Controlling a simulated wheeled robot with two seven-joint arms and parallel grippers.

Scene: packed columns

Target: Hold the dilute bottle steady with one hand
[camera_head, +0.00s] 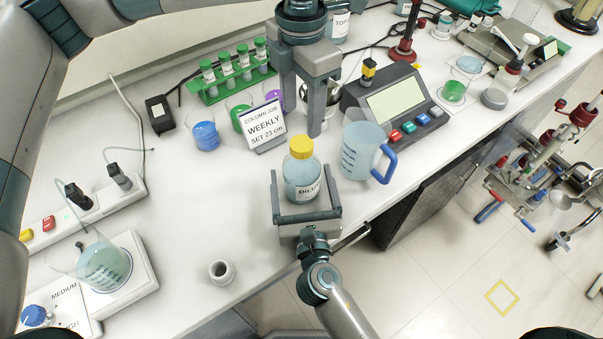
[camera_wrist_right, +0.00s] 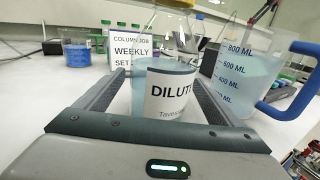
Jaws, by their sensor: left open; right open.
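The dilute bottle (camera_head: 303,184) is clear with pale blue liquid, a yellow cap (camera_head: 301,147) and a label reading "DILUTE". It stands upright near the bench's front edge. My right gripper (camera_head: 303,178) reaches in from the front, open, with one finger on each side of the bottle. In the right wrist view the bottle (camera_wrist_right: 168,92) stands between the two fingers; whether either touches it is unclear. My left gripper (camera_head: 303,120) points down from above, just behind the cap, open and apart from the bottle as far as I can tell.
A blue-handled measuring jug (camera_head: 362,150) stands close right of the bottle. A "COLUMN JOB" sign (camera_head: 263,125) is behind left, with beakers of blue (camera_head: 206,135), green and purple liquid. A balance-like device (camera_head: 395,102) is behind right. The bench left of the bottle is clear around a small white cup (camera_head: 221,272).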

